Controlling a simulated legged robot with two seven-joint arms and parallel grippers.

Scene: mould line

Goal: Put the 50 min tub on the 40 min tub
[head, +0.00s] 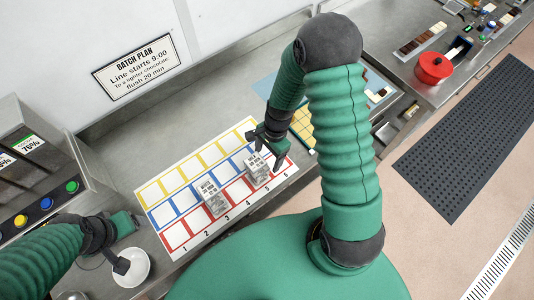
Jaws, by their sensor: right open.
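Two small grey-white tubs or stacks of tubs stand on a numbered grid mat (176,236). One stack (213,201) is around column 3 of the red row, the other (257,172) around column 5. Their top labels are too small to read, so I cannot tell which is the 50 min or the 40 min tub. My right gripper (268,158) is open, pointing down, its fingers just above or beside the column 5 stack. Whether they touch it is unclear. My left gripper (121,264) is at lower left by a white bowl; its jaw opening is unclear.
The white bowl (132,272) is on the steel counter. A machine with coloured buttons (46,203) stands at left. A batch plan sign (140,68) hangs on the wall. A red pot (433,68) is far right. My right arm hides the counter behind it.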

